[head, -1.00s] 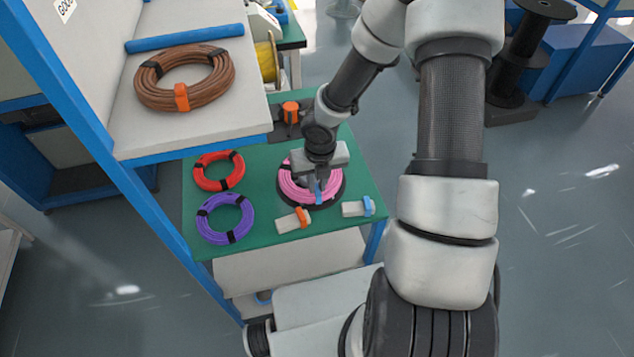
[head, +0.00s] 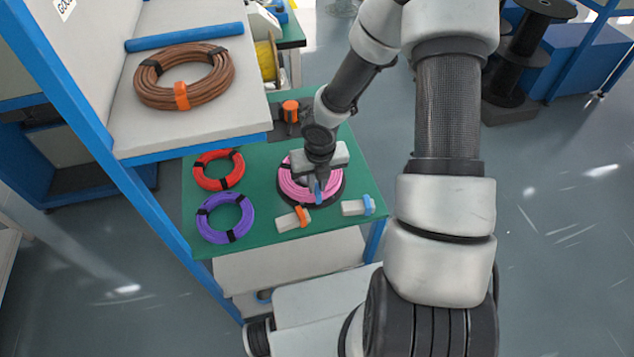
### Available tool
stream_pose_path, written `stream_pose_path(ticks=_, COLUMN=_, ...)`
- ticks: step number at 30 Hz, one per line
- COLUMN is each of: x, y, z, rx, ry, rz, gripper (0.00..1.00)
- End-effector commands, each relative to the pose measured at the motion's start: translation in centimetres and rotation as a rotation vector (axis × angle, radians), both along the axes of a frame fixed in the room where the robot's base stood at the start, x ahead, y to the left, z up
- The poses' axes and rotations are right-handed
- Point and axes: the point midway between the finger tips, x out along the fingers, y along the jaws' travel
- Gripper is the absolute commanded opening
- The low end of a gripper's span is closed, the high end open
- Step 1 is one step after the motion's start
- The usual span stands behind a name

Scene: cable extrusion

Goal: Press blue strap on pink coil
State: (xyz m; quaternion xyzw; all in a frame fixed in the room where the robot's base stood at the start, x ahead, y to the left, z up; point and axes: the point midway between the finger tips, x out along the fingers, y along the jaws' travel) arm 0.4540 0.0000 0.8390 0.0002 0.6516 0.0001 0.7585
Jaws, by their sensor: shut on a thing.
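The pink coil (head: 299,190) lies on a dark round base (head: 338,197) on the green table. The blue strap (head: 318,194) stands upright at the coil's front part, just under my gripper (head: 319,183). My gripper points down over the coil and is shut on the blue strap. The strap appears to touch the coil, but the fingers hide part of the contact. The back of the coil is covered by the gripper body.
A red coil (head: 203,178) and a purple coil (head: 207,230) lie left on the green table (head: 265,215). White blocks with an orange strap (head: 302,216) and a blue strap (head: 369,205) stand in front. A shelf with a brown coil (head: 215,88) rises at left.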

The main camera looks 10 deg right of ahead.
Motion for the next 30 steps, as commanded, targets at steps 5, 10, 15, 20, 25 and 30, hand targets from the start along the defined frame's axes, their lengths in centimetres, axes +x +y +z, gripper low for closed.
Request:
stream_pose_path(ticks=5, x=-0.1, y=0.0, z=-0.1, rx=0.001, ry=0.002, rz=0.0, gripper=0.01)
stream_pose_path(ticks=10, x=-0.1, y=0.0, z=-0.2, rx=0.001, ry=0.002, rz=0.0, gripper=0.01)
stream_pose_path(ticks=15, x=-0.1, y=0.0, z=-0.2, rx=0.001, ry=0.003, rz=0.0, gripper=0.28)
stream_pose_path(ticks=20, x=-0.1, y=0.0, z=-0.1, rx=0.0, ry=0.002, rz=0.0, gripper=0.35)
stream_pose_path(ticks=25, x=-0.1, y=0.0, z=0.0, rx=0.0, ry=0.002, rz=0.0, gripper=0.35)
stream_pose_path(ticks=30, x=0.0, y=0.0, z=1.1, rx=0.0, ry=0.001, rz=0.0, gripper=0.35)
